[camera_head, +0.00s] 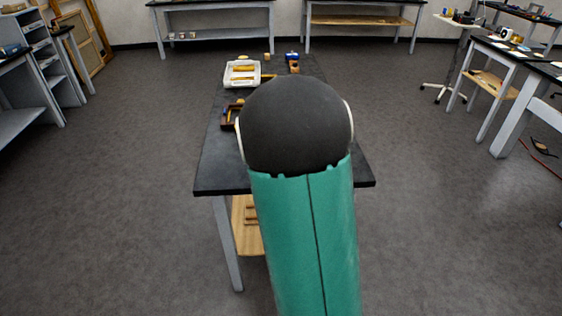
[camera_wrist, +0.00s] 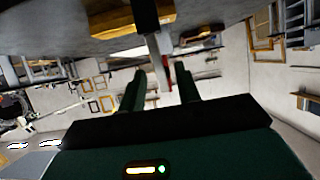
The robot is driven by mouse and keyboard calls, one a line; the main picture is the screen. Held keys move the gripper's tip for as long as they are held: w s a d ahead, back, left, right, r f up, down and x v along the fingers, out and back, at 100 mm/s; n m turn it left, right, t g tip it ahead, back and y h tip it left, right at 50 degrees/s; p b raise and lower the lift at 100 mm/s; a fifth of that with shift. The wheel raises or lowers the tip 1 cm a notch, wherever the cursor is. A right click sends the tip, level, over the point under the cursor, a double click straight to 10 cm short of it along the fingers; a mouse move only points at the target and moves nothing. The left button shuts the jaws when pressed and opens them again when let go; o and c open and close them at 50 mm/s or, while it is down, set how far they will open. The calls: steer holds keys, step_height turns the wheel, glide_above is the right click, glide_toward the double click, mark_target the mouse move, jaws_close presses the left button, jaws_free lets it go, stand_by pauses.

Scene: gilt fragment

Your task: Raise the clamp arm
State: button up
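My gripper (camera_wrist: 158,75) shows in the wrist view with its two dark green fingers spread apart. A thin grey upright bar with a dark red piece (camera_wrist: 167,62) stands between or just beyond the fingertips. It looks like part of the clamp, but I cannot tell which part. I see no finger touching it. A yellow-brown block (camera_wrist: 138,17) is above it in this view. In the head view my own arm hides the middle of the workbench (camera_head: 218,178) and my gripper. A small blue object with a brown part (camera_head: 293,60) stands at the bench's far end; I cannot tell whether it is the clamp.
A white tray (camera_head: 231,78) with yellow-brown pieces lies at the bench's far left. A dark brown box (camera_head: 228,116) sits nearer, partly behind my arm. Other benches stand along the back wall (camera_head: 215,8) and right (camera_head: 500,60). The floor around the workbench is clear.

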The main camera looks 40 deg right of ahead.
steer(key=v, duration=1.3)
steer(key=shift+s+a, duration=0.15)
steer(key=shift+a, duration=0.05)
steer(key=shift+r, duration=0.15)
steer(key=s+a+r+n+g+y, duration=0.1)
steer(key=a+r+n+y, duration=0.15)
steer(key=a, duration=0.45)
steer(key=a+r+n+y, duration=0.15)
steer(key=a+y, duration=0.25)
steer(key=a, duration=0.4)
steer(key=s+a+r+n+g, duration=0.2)
steer(key=s+a, duration=0.6)
steer(key=s, duration=0.4)
steer(key=shift+s+a+r+n+g+y, duration=0.3)
steer(key=shift+a+r+n+g+y, duration=0.1)
steer(key=shift+r+g, duration=0.6)
